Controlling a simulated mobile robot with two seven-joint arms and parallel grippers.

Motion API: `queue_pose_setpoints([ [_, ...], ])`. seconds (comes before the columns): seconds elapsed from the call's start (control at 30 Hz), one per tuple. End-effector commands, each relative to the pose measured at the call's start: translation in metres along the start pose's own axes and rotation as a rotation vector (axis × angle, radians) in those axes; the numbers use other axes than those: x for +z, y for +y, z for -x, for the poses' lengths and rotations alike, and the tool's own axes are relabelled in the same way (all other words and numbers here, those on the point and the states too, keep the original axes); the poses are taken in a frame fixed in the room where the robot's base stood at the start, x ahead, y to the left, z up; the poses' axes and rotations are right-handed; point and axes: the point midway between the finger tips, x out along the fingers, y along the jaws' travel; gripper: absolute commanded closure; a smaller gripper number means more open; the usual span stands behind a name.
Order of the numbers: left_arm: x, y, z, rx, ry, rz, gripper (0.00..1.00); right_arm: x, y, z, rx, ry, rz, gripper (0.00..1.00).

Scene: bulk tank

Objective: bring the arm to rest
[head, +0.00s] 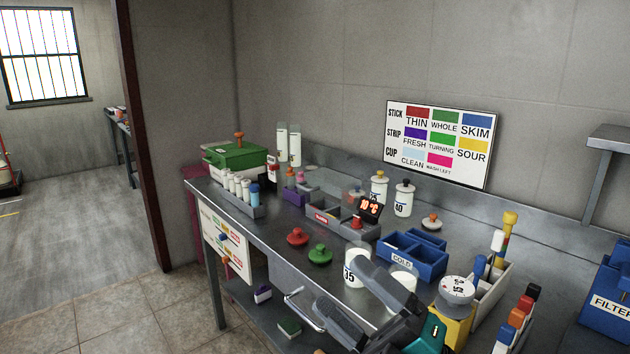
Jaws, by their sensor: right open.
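My right gripper (340,288) is at the bottom centre of the head view, over the front edge of the steel bench (265,232). Its two dark grey fingers are spread apart, with nothing seen between them. The upper finger overlaps a white jar marked 35 (357,272) in the picture; I cannot tell whether they touch. A second white jar (403,277) is partly hidden behind my arm. My left gripper is not in view.
Red (298,237) and green (320,254) knobbed lids lie near the front edge. Blue bins (412,258) and a yellow block (453,325) stand close to my right arm. A grey divided tray (338,218) is behind. Open floor (70,235) lies left.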

Motion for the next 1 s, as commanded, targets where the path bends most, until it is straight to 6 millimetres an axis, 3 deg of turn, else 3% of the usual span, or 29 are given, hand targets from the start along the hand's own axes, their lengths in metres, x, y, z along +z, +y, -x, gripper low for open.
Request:
queue_pose_setpoints([
  [0.1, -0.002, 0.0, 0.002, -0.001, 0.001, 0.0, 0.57, 0.032, -0.043, 0.047, -0.055, -0.326, -0.315, 0.12],
  [0.23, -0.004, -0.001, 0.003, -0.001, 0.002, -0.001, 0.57, 0.047, -0.099, 0.121, -0.104, -0.688, -0.648, 0.12],
  [0.4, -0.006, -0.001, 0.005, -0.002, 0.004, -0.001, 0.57, 0.028, -0.16, 0.225, -0.142, -1.114, -1.004, 0.12],
  [0.53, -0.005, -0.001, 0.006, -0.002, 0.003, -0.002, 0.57, 0.002, -0.185, 0.282, -0.151, -1.338, -1.173, 0.12],
  [0.7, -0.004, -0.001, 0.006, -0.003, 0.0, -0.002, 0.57, -0.02, -0.198, 0.316, -0.153, -1.478, -1.271, 0.12],
  [1.0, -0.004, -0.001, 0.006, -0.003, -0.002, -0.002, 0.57, -0.022, -0.2, 0.32, -0.154, -1.493, -1.281, 0.12],
])
